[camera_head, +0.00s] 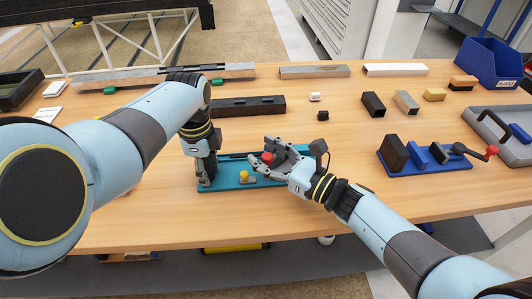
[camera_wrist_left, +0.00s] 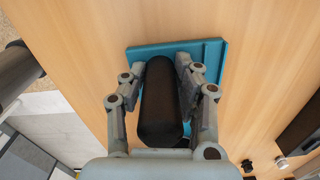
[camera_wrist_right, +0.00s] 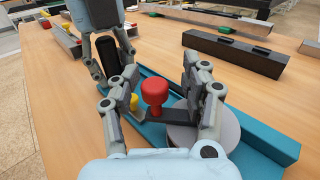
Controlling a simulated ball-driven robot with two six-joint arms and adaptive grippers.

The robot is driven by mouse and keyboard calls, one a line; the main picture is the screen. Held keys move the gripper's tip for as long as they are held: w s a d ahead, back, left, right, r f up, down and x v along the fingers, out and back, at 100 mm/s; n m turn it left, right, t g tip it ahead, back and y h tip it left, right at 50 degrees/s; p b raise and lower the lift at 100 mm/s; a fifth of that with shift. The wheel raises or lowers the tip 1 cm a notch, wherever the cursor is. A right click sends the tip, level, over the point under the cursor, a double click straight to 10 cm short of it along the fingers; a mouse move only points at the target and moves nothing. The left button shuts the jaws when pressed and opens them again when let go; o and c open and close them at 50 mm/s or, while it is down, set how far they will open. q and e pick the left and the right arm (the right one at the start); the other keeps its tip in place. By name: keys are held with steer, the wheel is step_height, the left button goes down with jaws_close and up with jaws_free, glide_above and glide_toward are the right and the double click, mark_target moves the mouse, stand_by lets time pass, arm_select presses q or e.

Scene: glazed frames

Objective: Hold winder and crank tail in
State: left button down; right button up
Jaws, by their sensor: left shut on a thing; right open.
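The winder has a teal base (camera_head: 222,183) on the table. A black upright cylinder (camera_wrist_left: 160,105) stands at its left end. My left gripper (camera_head: 207,172) is shut on this cylinder, with a finger on either side of it in the left wrist view. A red knob (camera_wrist_right: 154,92) rises from a dark crank bar beside a grey disc (camera_wrist_right: 205,125) on the base. My right gripper (camera_head: 274,158) is open, its fingers on either side of the red knob with gaps showing. A small yellow knob (camera_head: 244,175) stands between the grippers.
A long dark bar (camera_head: 248,105) lies behind the base. A blue fixture (camera_head: 425,160) with a red-knobbed crank stands to the right. The front table strip is clear.

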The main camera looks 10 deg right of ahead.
steer(key=v, duration=1.2)
